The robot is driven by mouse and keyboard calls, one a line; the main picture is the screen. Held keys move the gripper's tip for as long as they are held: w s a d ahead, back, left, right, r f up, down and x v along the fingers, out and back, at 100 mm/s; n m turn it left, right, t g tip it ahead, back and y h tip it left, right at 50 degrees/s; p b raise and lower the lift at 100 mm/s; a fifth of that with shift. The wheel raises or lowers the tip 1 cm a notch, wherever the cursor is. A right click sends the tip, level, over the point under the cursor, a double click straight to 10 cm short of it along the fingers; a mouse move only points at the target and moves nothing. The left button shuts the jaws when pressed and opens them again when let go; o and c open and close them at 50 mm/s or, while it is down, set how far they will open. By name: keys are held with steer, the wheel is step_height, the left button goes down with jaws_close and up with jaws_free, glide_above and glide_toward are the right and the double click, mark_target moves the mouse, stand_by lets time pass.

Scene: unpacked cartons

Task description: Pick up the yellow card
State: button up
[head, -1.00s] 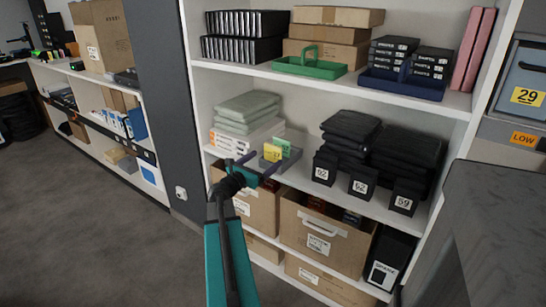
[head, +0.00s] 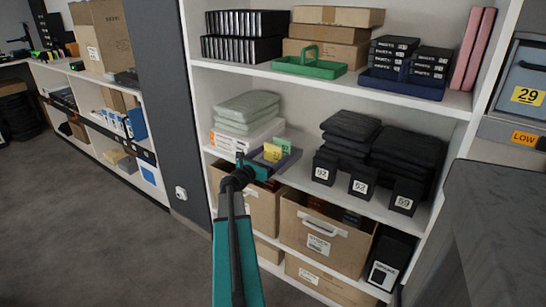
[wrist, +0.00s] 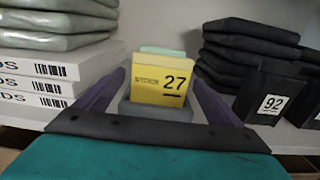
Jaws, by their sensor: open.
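The yellow card (wrist: 160,80), printed with 27, stands upright in a small grey holder (wrist: 157,112) on the middle shelf. A green card (wrist: 163,50) stands right behind it. In the head view the yellow card (head: 272,153) shows just beyond the end of my arm. My gripper (wrist: 158,82) is open, with one purple finger on each side of the yellow card. A gap shows between the fingers and the card. In the head view my gripper (head: 268,160) partly hides the holder.
White labelled boxes (wrist: 38,72) with grey-green folded bundles on top stand to the left. Black folded bundles (wrist: 245,45) and black boxes numbered 92 (wrist: 270,103), 52 and 59 stand to the right. An upper shelf (head: 330,81) runs above.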

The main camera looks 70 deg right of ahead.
steer(key=shift+s+d, duration=0.1)
steer(key=shift+d, duration=0.45)
steer(key=shift+c, duration=0.4)
steer(key=c, duration=1.1)
